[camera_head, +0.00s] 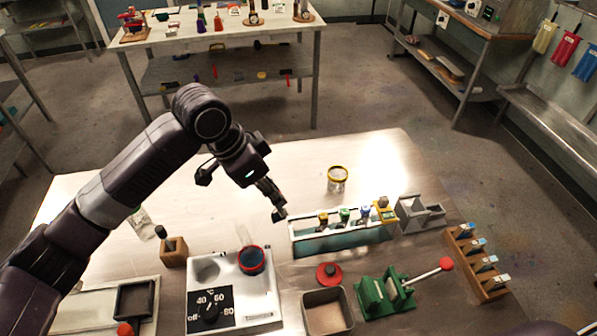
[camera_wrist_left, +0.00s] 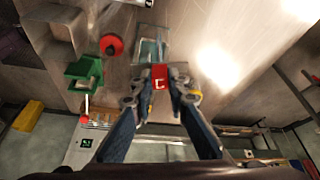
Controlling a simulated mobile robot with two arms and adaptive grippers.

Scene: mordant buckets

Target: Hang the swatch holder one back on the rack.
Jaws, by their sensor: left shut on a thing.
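My left gripper (camera_head: 278,211) is above the table, just left of the rack's left end. In the left wrist view my left gripper (camera_wrist_left: 160,82) is shut on a small red block with a white mark (camera_wrist_left: 160,77), which seems to be the top of the swatch holder. The rest of that holder is hidden or hard to make out. The rack (camera_head: 345,245) is a long pale frame with a teal inside. Several holders with coloured tops, green (camera_head: 344,214) and blue (camera_head: 365,212) among them, stand along its right part. My right gripper is not in view.
A red lid (camera_head: 328,274), an open metal tin (camera_head: 327,312) and a green press (camera_head: 382,292) lie in front. A yellow-rimmed jar (camera_head: 337,178) stands behind, with bare table around it.

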